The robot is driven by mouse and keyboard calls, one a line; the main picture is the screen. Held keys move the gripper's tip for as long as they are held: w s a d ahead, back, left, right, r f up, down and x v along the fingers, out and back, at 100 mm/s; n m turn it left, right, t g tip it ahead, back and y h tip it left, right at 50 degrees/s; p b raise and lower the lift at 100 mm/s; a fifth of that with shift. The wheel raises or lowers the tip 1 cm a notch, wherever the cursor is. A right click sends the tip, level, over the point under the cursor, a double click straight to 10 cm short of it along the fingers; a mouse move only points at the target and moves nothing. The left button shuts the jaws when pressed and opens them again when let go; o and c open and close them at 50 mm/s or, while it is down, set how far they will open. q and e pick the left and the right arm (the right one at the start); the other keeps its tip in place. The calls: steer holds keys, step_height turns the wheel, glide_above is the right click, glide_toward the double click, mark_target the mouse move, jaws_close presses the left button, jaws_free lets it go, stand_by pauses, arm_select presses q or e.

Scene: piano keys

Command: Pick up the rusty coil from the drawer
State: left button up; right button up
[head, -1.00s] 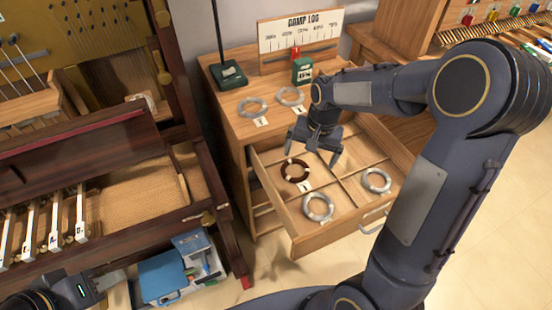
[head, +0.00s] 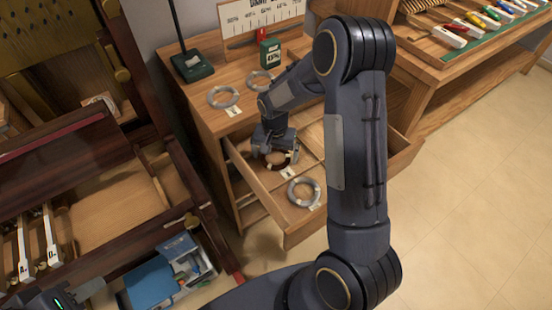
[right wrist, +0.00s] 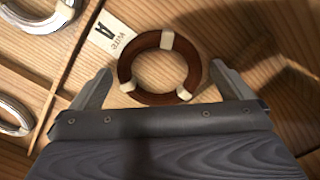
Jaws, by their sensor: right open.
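The rusty coil (head: 279,166) is a reddish-brown ring with pale bands, lying in the open drawer (head: 300,231).
A silver coil (head: 291,190) lies nearer in the drawer, which has wooden dividers. Two silver coils (head: 211,98), a green box (head: 270,52) and a dark stand (head: 192,66) are on the cabinet top. A blue case (head: 152,284) is on the floor at left.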

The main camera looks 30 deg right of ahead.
steer(key=c, duration=0.9)
steer(key=shift+r, duration=0.1)
steer(key=shift+c, duration=0.2)
